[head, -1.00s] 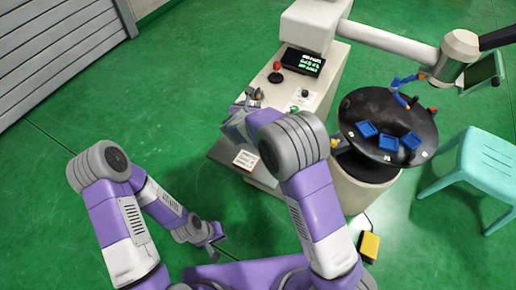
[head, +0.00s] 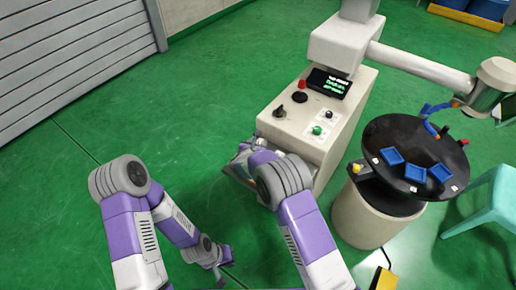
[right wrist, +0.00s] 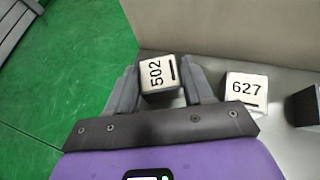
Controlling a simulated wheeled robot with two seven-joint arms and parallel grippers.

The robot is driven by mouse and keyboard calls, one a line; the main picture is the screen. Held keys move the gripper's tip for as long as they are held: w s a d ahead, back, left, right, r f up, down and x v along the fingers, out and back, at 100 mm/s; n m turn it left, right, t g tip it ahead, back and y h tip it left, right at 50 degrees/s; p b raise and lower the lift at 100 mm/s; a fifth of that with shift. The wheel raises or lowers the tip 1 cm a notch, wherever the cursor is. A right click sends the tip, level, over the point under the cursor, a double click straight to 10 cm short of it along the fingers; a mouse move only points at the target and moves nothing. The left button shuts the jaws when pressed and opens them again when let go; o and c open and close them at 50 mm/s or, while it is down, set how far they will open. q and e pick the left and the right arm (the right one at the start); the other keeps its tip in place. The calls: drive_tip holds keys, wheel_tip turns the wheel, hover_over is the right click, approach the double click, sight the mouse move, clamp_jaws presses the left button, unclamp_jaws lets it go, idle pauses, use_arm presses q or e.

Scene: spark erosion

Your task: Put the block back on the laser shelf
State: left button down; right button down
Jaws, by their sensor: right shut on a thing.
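A white block marked 502 (right wrist: 158,75) is between the fingers of my right gripper (right wrist: 160,88) in the right wrist view, and they are shut on it. A second white block marked 627 (right wrist: 246,92) sits on the light grey shelf (right wrist: 285,145) to its right. Whether block 502 touches the shelf is unclear. In the head view my right gripper (head: 240,165) is low at the near side of the laser machine (head: 300,130), and my arm hides the shelf and blocks. My left gripper (head: 220,272) hangs low over the floor; its jaws are too small to read.
A dark block (right wrist: 303,105) stands at the right edge of the wrist view. A beige wall (right wrist: 230,40) rises behind the shelf. A round black table (head: 410,140) with blue trays and a turquoise stool (head: 490,205) stand right. Green floor is open at left.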

drive_tip(key=shift+w+f, duration=0.1)
drive_tip(key=shift+f, duration=0.65)
drive_tip(key=shift+r, duration=0.1)
drive_tip(key=shift+f+b, duration=0.25)
drive_tip(key=shift+b, duration=0.1)
drive_tip(key=shift+c, duration=2.1)
unclamp_jaws()
